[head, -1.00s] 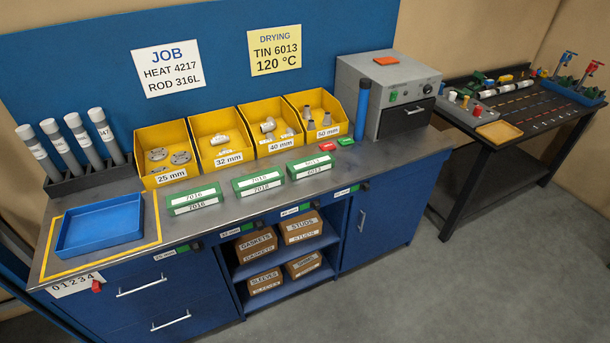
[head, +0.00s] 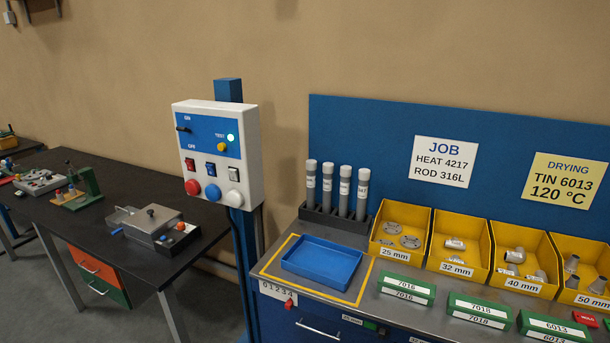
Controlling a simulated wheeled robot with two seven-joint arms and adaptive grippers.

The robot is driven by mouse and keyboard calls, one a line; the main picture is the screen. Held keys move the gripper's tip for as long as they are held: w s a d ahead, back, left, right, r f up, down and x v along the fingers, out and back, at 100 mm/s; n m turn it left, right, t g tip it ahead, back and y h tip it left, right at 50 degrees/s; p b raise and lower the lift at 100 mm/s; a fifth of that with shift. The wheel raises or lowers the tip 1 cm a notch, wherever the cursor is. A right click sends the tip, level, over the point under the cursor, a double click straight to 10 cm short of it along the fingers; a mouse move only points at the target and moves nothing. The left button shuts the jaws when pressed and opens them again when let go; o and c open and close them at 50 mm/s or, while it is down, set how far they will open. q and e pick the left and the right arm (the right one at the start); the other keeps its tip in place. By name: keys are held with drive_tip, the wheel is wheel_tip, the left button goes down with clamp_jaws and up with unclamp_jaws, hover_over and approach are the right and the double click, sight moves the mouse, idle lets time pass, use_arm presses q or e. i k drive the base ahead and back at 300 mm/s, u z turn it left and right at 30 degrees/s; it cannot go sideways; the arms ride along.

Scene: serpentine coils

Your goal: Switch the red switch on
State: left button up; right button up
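The red switch (head: 190,164) is a small red rocker on the front of a white control box (head: 245,150), in the left middle of the head view. A blue rocker (head: 210,169) and a white rocker (head: 234,174) sit to its right. A red round button (head: 193,187) is below it. A black lever (head: 183,129) near the ON label is above it. The red switch's position is too small to tell. Neither of my grippers is in view.
The box hangs on a blue post (head: 228,90) between a black table (head: 60,215) with fixtures at left and the workbench at right. On the bench are a blue tray (head: 322,262), grey tubes (head: 327,185) and yellow bins (head: 400,215). Grey floor shows in front of the post.

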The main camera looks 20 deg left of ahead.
sight(189, 163)
drive_tip(key=u, duration=1.25)
drive_tip(key=i, duration=1.85)
drive_tip(key=z, duration=0.4)
